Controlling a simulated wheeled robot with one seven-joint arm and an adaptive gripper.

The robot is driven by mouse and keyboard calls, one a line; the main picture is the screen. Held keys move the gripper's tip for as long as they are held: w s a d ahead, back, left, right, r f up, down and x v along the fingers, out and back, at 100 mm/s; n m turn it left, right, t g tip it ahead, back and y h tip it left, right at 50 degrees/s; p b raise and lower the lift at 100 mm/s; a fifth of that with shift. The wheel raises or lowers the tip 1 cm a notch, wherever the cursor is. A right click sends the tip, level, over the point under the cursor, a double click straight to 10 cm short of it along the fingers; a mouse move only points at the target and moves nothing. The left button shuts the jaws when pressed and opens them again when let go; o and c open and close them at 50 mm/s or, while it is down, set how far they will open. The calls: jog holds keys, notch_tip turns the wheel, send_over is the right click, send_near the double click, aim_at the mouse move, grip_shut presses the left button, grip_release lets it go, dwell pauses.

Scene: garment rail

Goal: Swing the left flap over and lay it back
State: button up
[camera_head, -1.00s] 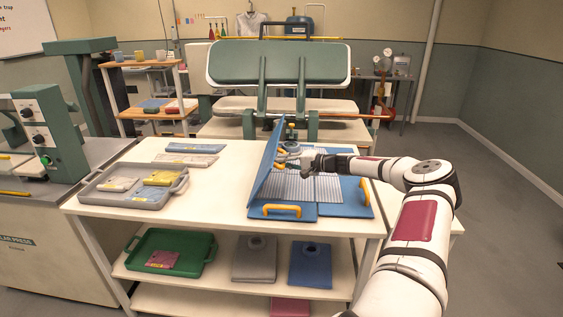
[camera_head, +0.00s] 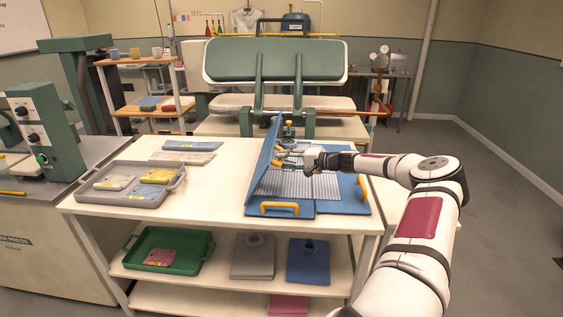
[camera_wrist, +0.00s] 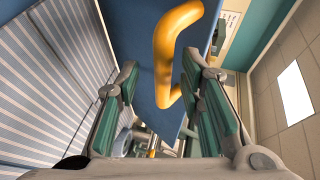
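The blue folding board lies on the white bench with a grey-white striped garment (camera_head: 315,187) on it. Its left flap (camera_head: 265,165) is raised, standing steep and tilted, with its top edge to the right of its lower edge. My gripper (camera_head: 284,158) is beside the raised flap, above the garment. In the wrist view the blue flap (camera_wrist: 135,40) fills the upper middle, with a yellow handle (camera_wrist: 165,50) in front of it. My two green-padded fingers (camera_wrist: 160,95) are spread apart, one on each side of the handle's lower end. I cannot tell whether they touch it. The striped garment (camera_wrist: 45,80) shows at left.
Yellow handles sit on the board's front (camera_head: 280,209) and right (camera_head: 363,188) panels. A grey tray (camera_head: 110,197) of folded cloths stands at the left of the bench, with folded pieces (camera_head: 190,146) behind it. A green press (camera_head: 275,62) stands behind. Bare bench lies between tray and board.

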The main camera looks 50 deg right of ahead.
jog(key=v, duration=0.9)
jog(key=shift+s, duration=0.35)
dwell(0.4)
